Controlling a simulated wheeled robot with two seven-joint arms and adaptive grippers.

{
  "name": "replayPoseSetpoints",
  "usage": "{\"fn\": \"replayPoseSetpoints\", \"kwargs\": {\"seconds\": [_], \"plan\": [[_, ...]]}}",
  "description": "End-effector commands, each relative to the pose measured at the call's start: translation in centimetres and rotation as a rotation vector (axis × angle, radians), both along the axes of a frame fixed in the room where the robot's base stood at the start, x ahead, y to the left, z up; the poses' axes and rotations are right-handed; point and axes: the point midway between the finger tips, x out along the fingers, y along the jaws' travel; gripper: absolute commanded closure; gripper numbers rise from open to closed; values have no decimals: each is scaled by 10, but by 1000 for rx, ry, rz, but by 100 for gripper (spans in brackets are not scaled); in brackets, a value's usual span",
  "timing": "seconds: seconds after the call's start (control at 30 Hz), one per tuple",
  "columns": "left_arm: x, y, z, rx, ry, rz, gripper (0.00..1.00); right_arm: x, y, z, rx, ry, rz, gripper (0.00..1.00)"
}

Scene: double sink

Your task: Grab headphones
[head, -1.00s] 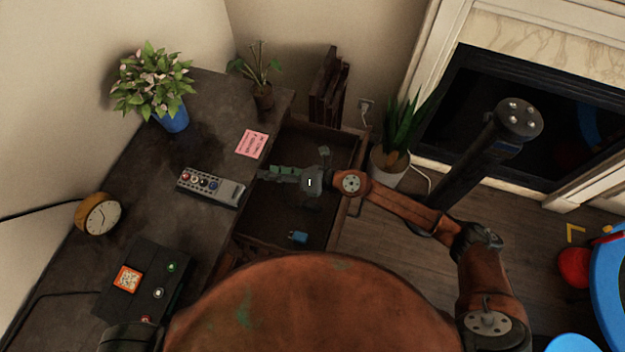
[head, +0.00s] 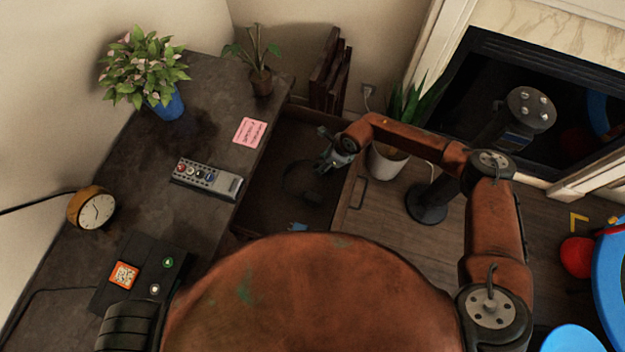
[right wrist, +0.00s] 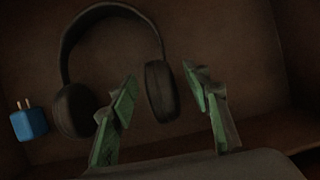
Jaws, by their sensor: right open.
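Dark headphones (head: 288,180) lie in the open drawer (head: 262,218) in the head view, hard to see against its dark floor. In the right wrist view the headphones (right wrist: 109,10) show their curved band and two ear cups. My right gripper (head: 323,163) is over the drawer, at the right side of the headphones. It is open, with its green-padded fingers (right wrist: 158,88) spread apart. From the wrist camera, the right ear cup (right wrist: 161,92) appears between the fingers, nearer the left one. The gripper holds nothing. My left gripper is not in view.
A blue plug (head: 298,227) lies in the drawer's near part; it also shows in the right wrist view (right wrist: 29,122). The desk left of the drawer holds a remote (head: 207,179), a pink note (head: 250,131), a clock (head: 92,208) and plants. A potted plant (head: 387,162) stands right of the drawer.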

Motion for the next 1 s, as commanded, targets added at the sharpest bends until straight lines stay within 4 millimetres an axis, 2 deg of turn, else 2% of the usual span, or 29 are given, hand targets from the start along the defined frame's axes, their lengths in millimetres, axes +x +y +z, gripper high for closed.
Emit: {"fn": "replayPoseSetpoints", "kwargs": {"seconds": [0.03,0.13,0.4,1.0], "plan": [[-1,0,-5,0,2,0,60,0,5,-11,1,3,1,56],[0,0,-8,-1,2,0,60,2,10,-22,3,2,1,56],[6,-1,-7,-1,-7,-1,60,3,11,-23,2,0,1,57],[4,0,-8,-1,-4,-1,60,3,11,-23,3,1,1,98]]}}
